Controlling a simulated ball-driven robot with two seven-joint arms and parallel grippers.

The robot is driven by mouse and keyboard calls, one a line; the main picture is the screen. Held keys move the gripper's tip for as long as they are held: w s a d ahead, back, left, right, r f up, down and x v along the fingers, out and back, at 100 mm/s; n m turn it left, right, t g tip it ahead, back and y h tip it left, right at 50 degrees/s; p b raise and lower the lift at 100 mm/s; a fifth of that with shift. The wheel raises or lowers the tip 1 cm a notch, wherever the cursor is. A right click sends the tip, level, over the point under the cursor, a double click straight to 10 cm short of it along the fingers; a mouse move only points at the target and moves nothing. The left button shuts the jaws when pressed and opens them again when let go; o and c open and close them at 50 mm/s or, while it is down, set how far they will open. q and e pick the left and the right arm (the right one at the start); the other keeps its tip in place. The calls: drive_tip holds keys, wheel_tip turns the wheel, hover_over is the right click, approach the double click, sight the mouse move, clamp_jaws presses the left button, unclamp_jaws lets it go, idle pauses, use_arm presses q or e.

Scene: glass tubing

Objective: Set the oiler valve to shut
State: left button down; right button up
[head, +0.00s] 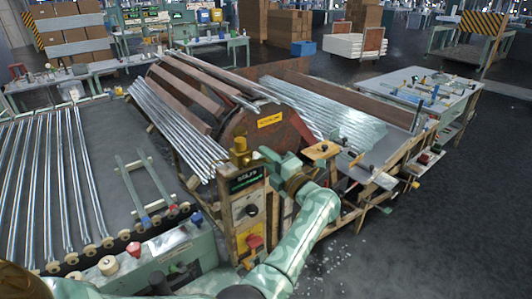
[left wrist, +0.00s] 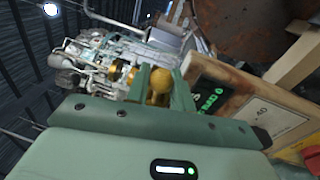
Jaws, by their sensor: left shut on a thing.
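The brass oiler (head: 239,150) stands on top of the control post (head: 247,205), beside the rusty drum. My left gripper (head: 266,156) reaches in from the right at the oiler's height. In the left wrist view, a rounded brass part of the oiler (left wrist: 160,82) sits between the two green fingers of the left gripper (left wrist: 161,90), which are shut on it. The fingers hide part of the valve, and I cannot tell its setting. My right gripper is not in view.
The post carries a green-lit display (head: 245,179), a black knob (head: 251,210) and a red switch (head: 254,242) below the oiler. The rusty drum (head: 265,125) is close behind. Glass tubes (head: 180,128) lie on racks to both sides.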

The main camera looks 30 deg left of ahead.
use_arm(q)
drive_tip(key=shift+f+m, duration=0.15)
drive_tip(key=shift+m, duration=0.45)
drive_tip(key=shift+f, duration=0.1)
drive_tip(key=c, duration=1.3)
unclamp_jaws()
drive_tip(key=shift+t, duration=0.3)
drive_tip(key=shift+o, duration=0.2)
